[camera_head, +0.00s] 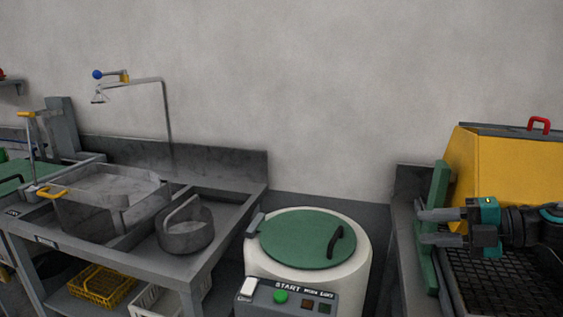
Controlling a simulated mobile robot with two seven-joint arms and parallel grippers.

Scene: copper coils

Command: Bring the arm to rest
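My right gripper (440,227) comes in from the right edge with its fingers pointing left. Its two grey fingers are apart, with nothing seen between them. It is in front of a yellow hooded unit and above a dark mesh surface, close to an upright green panel (436,215); I cannot tell whether it touches the panel. My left gripper is not in view. No copper coil can be made out.
A white round machine (308,276) with a closed green lid (300,238) stands in the middle. A grey sink bench (228,225) with a basin (110,203) and a round grey container (186,235) is at left. The yellow hood (490,175) stands at right.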

